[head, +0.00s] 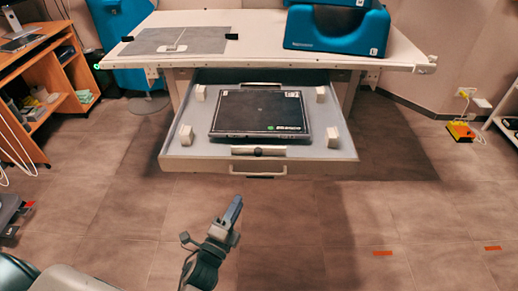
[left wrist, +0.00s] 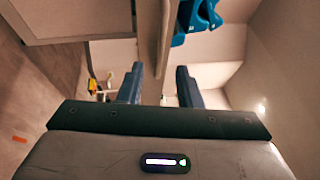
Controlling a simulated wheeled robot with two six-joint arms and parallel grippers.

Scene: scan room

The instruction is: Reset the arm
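My left gripper (head: 235,207) is in the lower middle of the head view, in front of an open drawer (head: 230,166) and apart from it. In the left wrist view the two fingers of the left gripper (left wrist: 158,84) stand apart with nothing between them. A flat black panel (head: 262,112) lies in the drawer, with small white blocks near the drawer corners. My right gripper shows in neither view.
The drawer juts out under a white table (head: 262,35) holding a blue cradle-shaped piece (head: 337,30) and a grey mat (head: 180,40). A wooden desk (head: 45,60) stands at left. Floor before the drawer is clear.

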